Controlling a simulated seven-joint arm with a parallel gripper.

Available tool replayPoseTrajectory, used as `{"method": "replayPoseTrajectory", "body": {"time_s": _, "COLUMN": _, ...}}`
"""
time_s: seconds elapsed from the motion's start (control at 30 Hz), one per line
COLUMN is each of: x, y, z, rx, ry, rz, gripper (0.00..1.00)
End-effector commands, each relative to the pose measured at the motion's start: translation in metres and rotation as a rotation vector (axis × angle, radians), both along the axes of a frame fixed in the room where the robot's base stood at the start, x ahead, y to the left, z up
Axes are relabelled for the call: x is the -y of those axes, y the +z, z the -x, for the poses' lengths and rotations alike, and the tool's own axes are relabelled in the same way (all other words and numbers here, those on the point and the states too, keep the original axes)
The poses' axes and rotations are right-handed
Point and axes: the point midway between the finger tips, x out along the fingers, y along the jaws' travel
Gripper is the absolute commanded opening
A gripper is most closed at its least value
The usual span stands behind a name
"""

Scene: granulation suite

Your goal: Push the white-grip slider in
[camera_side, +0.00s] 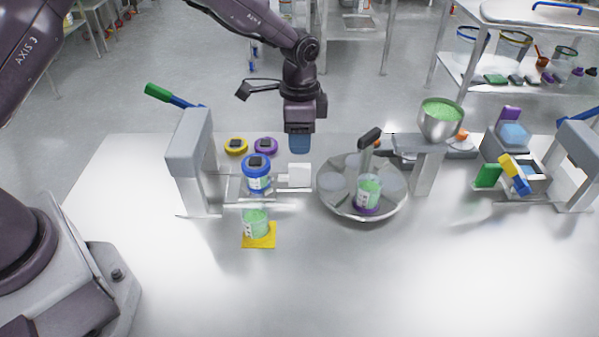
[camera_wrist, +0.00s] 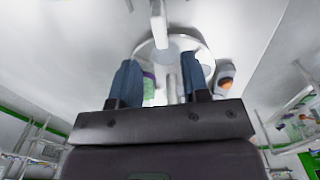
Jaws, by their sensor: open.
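The white grip of the slider (camera_side: 299,175) is a pale block in the side view, between the small stand with the blue-lidded jar and the round turntable. It sticks out to the right of that stand. My gripper (camera_side: 300,143) points down above and behind the grip, apart from it in the picture. In the wrist view my gripper (camera_wrist: 160,84) shows two blue fingers spread apart with nothing held. Pale parts show between and beyond the fingers there; I cannot tell which of them is the slider.
The blue-lidded jar (camera_side: 257,176) stands just left of the grip, above a cup of green granules (camera_side: 256,223) on a yellow pad (camera_side: 259,241). The turntable (camera_side: 334,199) lies close on the right. A grey post (camera_side: 190,150) stands left. The front table is clear.

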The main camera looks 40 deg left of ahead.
Motion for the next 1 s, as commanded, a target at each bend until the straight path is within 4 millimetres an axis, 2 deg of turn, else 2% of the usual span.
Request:
{"method": "replayPoseTrajectory", "body": {"time_s": 0.03, "x": 0.0, "y": -0.013, "z": 0.001, "rx": -0.005, "ry": 0.0, "rz": -0.001, "gripper": 0.43}}
{"method": "replayPoseTrajectory", "body": {"time_s": 0.2, "x": 0.0, "y": -0.05, "z": 0.001, "rx": -0.006, "ry": 0.001, "rz": -0.001, "gripper": 0.43}}
{"method": "replayPoseTrajectory", "body": {"time_s": 0.43, "x": 0.0, "y": -0.087, "z": 0.001, "rx": -0.004, "ry": 0.002, "rz": -0.001, "gripper": 0.43}}
{"method": "replayPoseTrajectory", "body": {"time_s": 0.6, "x": 0.0, "y": -0.099, "z": 0.0, "rx": -0.001, "ry": 0.002, "rz": 0.0, "gripper": 0.43}}
{"method": "replayPoseTrajectory", "body": {"time_s": 0.9, "x": 0.0, "y": -0.1, "z": 0.0, "rx": 0.0, "ry": 0.002, "rz": 0.0, "gripper": 0.43}}
{"method": "replayPoseTrajectory", "body": {"time_s": 0.93, "x": 0.0, "y": -0.1, "z": 0.0, "rx": 0.0, "ry": 0.002, "rz": 0.0, "gripper": 0.38}}
{"method": "replayPoseTrajectory", "body": {"time_s": 1.0, "x": 0.0, "y": -0.1, "z": 0.0, "rx": 0.0, "ry": 0.002, "rz": 0.0, "gripper": 0.22}}
